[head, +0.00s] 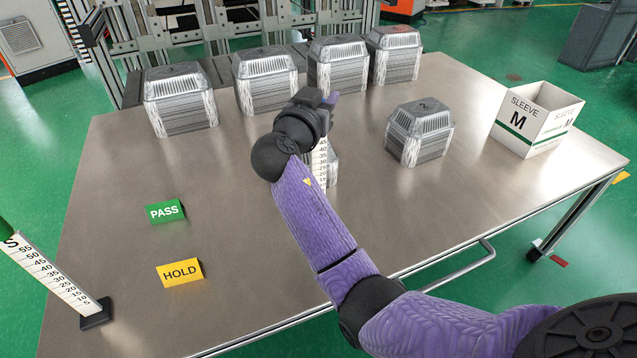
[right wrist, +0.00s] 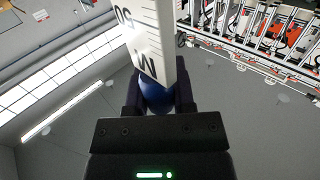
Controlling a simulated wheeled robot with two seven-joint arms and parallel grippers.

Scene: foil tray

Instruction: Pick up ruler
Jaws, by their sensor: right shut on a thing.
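A white ruler (head: 320,158) with black numbers stands near the middle of the table, partly hidden by my right arm. In the right wrist view the ruler (right wrist: 148,50) shows a large "M" and a blue end piece (right wrist: 157,95). My right gripper (head: 322,104) is shut on this blue end. It also shows in the right wrist view (right wrist: 159,98), with a finger on each side of the blue end. The ruler's foot is hidden, so I cannot tell whether it touches the table. A second ruler (head: 50,274), marked "S", stands on a black base at the left. My left gripper is out of view.
Several foil tray stacks (head: 180,100) line the table's back edge. A white "SLEEVE M" box (head: 520,132) is at right.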

